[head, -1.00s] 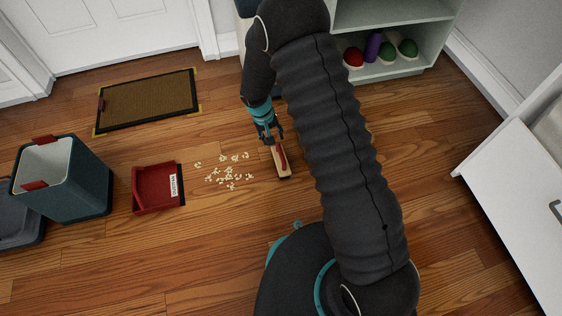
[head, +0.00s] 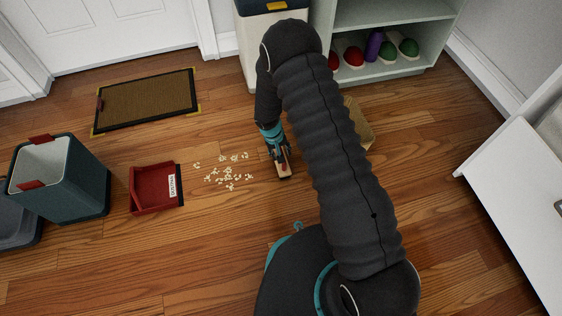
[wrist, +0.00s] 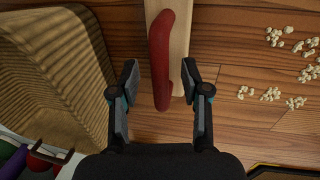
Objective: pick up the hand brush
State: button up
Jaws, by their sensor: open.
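The hand brush (head: 284,171) lies on the wooden floor, to the right of the scattered popcorn, partly hidden by my gripper in the head view. In the wrist view its red handle (wrist: 161,58) lies along a pale wooden block (wrist: 181,45), which runs out of the top of the picture. My gripper (wrist: 158,82) is open, with one finger on each side of the red handle's near part. Gaps show between the fingers and the handle. In the head view my gripper (head: 279,157) is over the brush.
Popcorn (head: 229,174) lies between the brush and a red dustpan (head: 155,188). A bin (head: 62,178) stands at the left, a doormat (head: 147,101) behind. A woven basket (wrist: 50,75) is close beside my gripper; shelves (head: 385,65) stand at the back.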

jog(key=shift+d+f, duration=0.1)
jog(key=shift+f, duration=0.35)
grip_shut()
jog(key=shift+r, duration=0.15)
